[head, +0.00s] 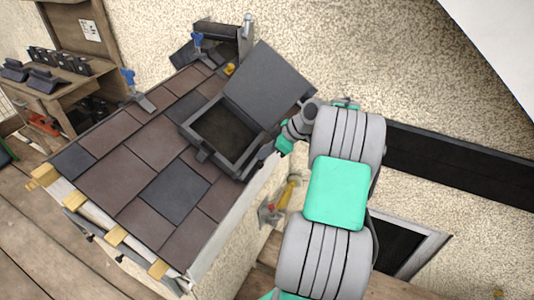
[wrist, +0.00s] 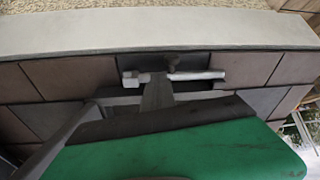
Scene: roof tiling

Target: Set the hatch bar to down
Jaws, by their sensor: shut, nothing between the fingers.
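In the head view the roof hatch has a dark square frame (head: 187,133) set in the tiled slope. Its dark lid (head: 268,84) stands raised on the upper right side. My gripper (head: 266,153) is at the frame's right edge, partly hidden by my own wrist. Its fingers are shut with nothing between them. In the wrist view a pale grey bar (wrist: 196,75) lies crosswise just beyond the dark fingertips (wrist: 158,92). I cannot tell for certain whether this is the hatch bar, or whether the fingers touch it.
Brown and slate tiles (head: 120,163) cover the slope around the hatch. Blue-handled clamps (head: 128,79) stand along its upper edge. A yellow-handled hammer (head: 291,188) is by the wall below. A wooden bench (head: 92,73) with dark parts is at the left.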

